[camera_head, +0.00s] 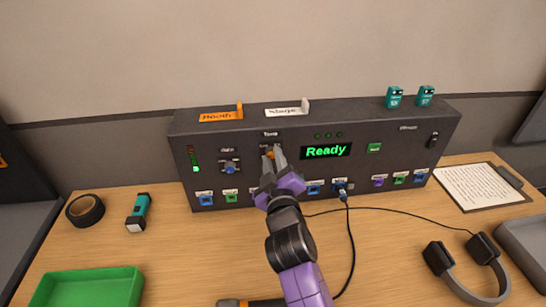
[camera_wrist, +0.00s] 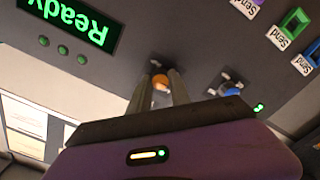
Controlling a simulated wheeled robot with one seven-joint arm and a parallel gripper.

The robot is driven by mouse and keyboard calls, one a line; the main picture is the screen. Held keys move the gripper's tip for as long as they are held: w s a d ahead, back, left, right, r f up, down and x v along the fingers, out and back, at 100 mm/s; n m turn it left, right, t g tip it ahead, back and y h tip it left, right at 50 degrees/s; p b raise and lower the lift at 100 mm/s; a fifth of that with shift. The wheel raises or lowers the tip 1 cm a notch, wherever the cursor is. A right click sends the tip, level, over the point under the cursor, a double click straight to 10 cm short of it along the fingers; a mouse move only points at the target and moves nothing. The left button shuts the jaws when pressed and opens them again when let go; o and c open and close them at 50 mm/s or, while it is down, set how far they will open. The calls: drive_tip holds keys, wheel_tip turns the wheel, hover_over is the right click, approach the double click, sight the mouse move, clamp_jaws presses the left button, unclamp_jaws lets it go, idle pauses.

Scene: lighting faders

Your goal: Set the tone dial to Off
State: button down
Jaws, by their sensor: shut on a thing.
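The tone dial (camera_head: 269,154) is an orange knob on the front of the dark control panel (camera_head: 370,187), under the label "Tone". It also shows in the wrist view (camera_wrist: 160,82), between my fingers. My gripper (camera_head: 273,158) is shut on the tone dial, with one finger on either side of the knob. My fingers hide most of the dial and the marks around it, so I cannot tell its setting.
A blue-knobbed dial (camera_head: 230,168) sits close left of the tone dial. A green "Ready" display (camera_head: 325,151) is to its right. A cable (camera_head: 352,235) runs from the panel's lower row of sockets across the table. Headphones (camera_head: 470,262) lie at the right.

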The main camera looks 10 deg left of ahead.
drive_tip(key=n+p, duration=0.1)
drive_tip(key=n, duration=0.3)
drive_tip(key=shift+n+p, duration=0.3)
drive_tip(key=shift+p, duration=0.05)
drive_tip(key=n+p, duration=0.1)
drive_tip(key=n, duration=0.3)
drive_tip(key=shift+n+p, duration=0.3)
drive_tip(key=shift+p, duration=0.1)
drive_tip(key=c, duration=1.2)
unclamp_jaws()
drive_tip(key=shift+v, duration=3.95)
